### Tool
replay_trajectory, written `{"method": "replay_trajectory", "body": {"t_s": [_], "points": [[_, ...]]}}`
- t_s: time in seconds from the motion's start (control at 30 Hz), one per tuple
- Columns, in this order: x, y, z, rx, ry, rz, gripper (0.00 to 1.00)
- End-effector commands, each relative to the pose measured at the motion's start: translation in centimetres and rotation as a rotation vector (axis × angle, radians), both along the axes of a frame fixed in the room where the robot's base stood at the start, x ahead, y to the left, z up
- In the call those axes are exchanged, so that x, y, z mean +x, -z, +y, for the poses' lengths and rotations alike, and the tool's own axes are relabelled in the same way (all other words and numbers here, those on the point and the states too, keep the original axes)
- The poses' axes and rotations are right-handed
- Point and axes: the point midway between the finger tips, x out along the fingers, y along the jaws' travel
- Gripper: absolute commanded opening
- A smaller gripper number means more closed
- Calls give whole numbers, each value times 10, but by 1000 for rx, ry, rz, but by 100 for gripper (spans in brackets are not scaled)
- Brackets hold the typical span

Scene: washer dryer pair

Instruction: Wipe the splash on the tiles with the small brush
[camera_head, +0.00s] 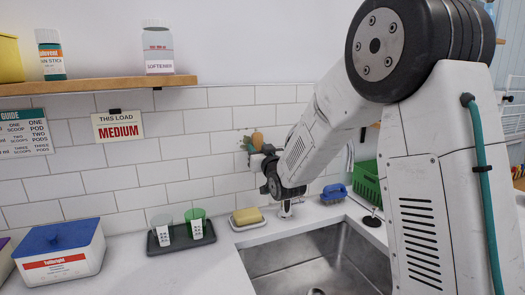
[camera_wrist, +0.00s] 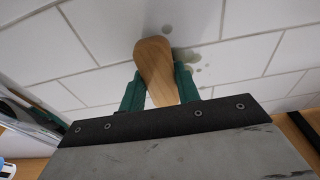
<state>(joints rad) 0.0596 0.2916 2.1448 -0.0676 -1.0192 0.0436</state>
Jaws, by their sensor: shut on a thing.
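The small brush (camera_wrist: 155,66) shows its wooden back in the wrist view, held between the green fingers of my gripper (camera_wrist: 158,82). The gripper is shut on it. The splash (camera_wrist: 187,56) shows as grey-green spots on the white tiles, just beyond and to the right of the brush. In the head view the brush (camera_head: 257,140) is a small tan shape at the tiled wall, in my gripper (camera_head: 252,146) above the counter. Its bristles are hidden, and I cannot tell whether they touch the tiles. The splash is not clear in the head view.
Below are a yellow sponge on a dish (camera_head: 247,216), a dark tray with two cups (camera_head: 181,238) and a steel sink (camera_head: 315,262). A blue-lidded box (camera_head: 59,262) stands left. A blue item (camera_head: 334,191) and green basket (camera_head: 367,183) are right. A wooden shelf (camera_head: 100,85) juts out upper left.

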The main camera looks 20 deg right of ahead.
Motion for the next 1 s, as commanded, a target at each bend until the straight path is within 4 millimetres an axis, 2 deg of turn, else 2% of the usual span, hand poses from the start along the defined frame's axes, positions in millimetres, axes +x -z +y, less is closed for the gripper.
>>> {"method": "replay_trajectory", "body": {"t_s": [0.2, 0.47, 0.8, 1.0], "points": [[1, 0, 22, 0, -5, 0, 14], [1, 0, 31, -1, -5, 0, 14], [0, 0, 58, -1, -4, 0, 14], [0, -3, 61, 1, -1, 0, 14]]}}
